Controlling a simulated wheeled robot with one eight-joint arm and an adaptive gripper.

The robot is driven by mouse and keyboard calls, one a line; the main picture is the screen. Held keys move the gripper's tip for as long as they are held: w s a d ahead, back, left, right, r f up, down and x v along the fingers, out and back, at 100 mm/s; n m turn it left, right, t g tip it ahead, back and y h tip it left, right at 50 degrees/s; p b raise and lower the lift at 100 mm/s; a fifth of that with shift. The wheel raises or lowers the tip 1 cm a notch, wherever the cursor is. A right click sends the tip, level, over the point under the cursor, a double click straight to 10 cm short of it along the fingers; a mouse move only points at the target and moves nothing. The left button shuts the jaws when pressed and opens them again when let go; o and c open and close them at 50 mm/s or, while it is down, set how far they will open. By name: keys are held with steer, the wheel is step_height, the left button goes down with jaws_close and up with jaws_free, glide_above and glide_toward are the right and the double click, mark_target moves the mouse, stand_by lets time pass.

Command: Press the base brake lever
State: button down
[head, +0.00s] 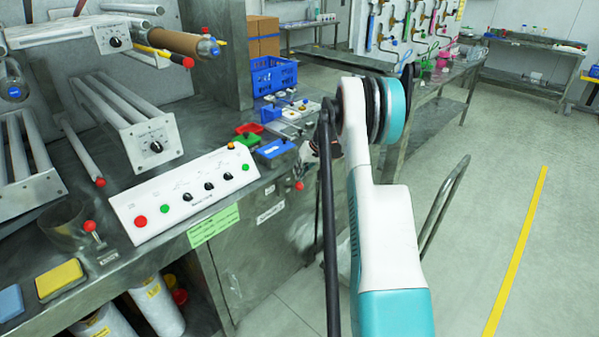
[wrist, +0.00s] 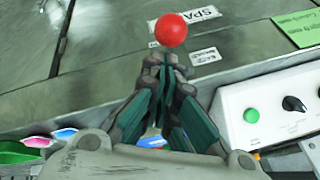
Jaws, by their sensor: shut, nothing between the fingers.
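In the wrist view a red ball knob (wrist: 171,29) shows just beyond my fingertips. The same knob appears to be the red one (head: 299,186) below the bench edge in the head view. A second lever with a red ball top (head: 90,228) stands on the bench at left. I cannot tell from the labels which is the base brake lever. My gripper (wrist: 168,62) is shut and empty, its tips near the first knob; contact cannot be told. In the head view my arm mostly hides the gripper.
A white control panel (head: 185,192) with buttons and knobs sits along the bench edge, and it also shows in the wrist view (wrist: 270,115). A label starting "SPA" (wrist: 197,14) lies beside the knob. A metal hoop rail (head: 443,208) stands right of my arm. The floor at right is clear.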

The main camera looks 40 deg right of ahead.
steer(key=shift+s, duration=0.15)
steer(key=shift+s+f+t, duration=0.2)
steer(key=shift+t, duration=0.2)
steer(key=shift+s+f+b, duration=0.1)
steer(key=shift+b, duration=0.25)
steer(key=s+f+b, duration=0.4)
steer(key=f+b, duration=0.1)
steer(key=f, duration=0.4)
steer(key=shift+d+f+t, duration=0.2)
steer(key=shift+f+t, duration=0.1)
steer(key=shift+t, duration=0.1)
stand_by(0.6)
